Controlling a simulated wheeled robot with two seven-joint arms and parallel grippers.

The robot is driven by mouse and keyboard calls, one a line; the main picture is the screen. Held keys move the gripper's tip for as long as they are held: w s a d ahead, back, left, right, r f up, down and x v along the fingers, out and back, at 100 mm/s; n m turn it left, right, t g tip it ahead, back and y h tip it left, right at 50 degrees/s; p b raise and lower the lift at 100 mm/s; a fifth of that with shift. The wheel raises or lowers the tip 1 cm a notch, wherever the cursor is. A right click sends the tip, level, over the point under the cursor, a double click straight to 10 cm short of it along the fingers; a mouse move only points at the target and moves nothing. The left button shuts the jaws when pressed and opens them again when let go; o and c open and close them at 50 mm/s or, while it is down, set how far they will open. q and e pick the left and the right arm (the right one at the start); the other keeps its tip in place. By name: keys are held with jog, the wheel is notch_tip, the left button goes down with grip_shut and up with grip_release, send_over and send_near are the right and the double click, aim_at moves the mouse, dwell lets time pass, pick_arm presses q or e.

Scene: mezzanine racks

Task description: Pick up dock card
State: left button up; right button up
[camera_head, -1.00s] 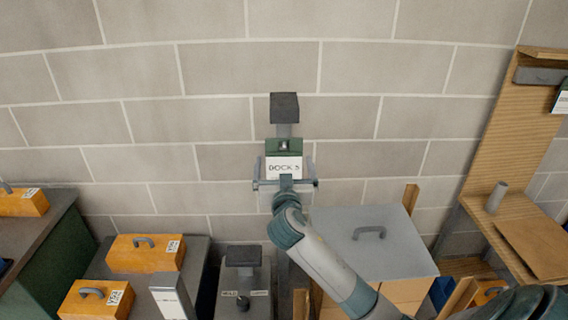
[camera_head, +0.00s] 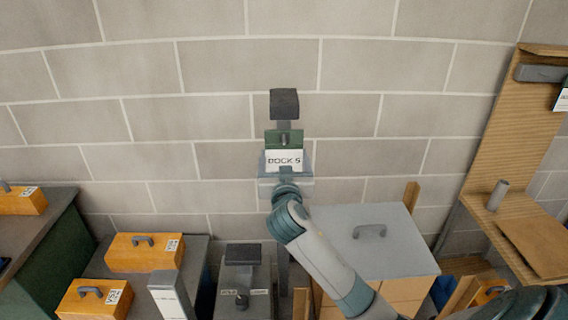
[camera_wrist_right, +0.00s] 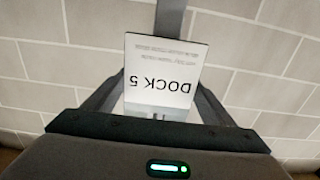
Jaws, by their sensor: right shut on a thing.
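The dock card, a white card reading "DOCK 5" (camera_head: 284,161), is in front of the block wall near the middle of the head view. It also fills the upper middle of the right wrist view (camera_wrist_right: 164,70), where its text is upside down. My right gripper (camera_head: 286,172) is at the card, shut on it, with its fingers at the card's two sides in the wrist view. A green piece (camera_head: 283,138) shows just above the card, below a dark square block on a post (camera_head: 284,104). The card's back is hidden. My left gripper is not in view.
A grey-lidded box (camera_head: 370,240) stands below right of the card. Orange cases with handles (camera_head: 145,252) sit on benches at lower left. A grey stand (camera_head: 243,275) is at bottom centre. A wooden rack (camera_head: 520,170) rises at the right. The wall area around the card is clear.

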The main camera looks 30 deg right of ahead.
jog(key=v, duration=1.7)
jog(key=shift+s+b, duration=0.25)
jog(key=shift+b, duration=0.2)
jog(key=shift+f, duration=0.15)
jog(key=s+a+f+n+t+y+b, duration=0.2)
jog(key=s+a+f+n+y, duration=0.4)
jog(key=a+f+y, duration=0.3)
notch_tip(320, 180, down, 4)
jog(key=a+b, duration=0.1)
jog(key=a, duration=0.1)
jog(key=shift+s+a+f+t+y, duration=0.2)
jog(key=shift+a+t+y, duration=0.1)
jog(key=shift+a+t, duration=0.1)
jog(key=shift+d, duration=0.2)
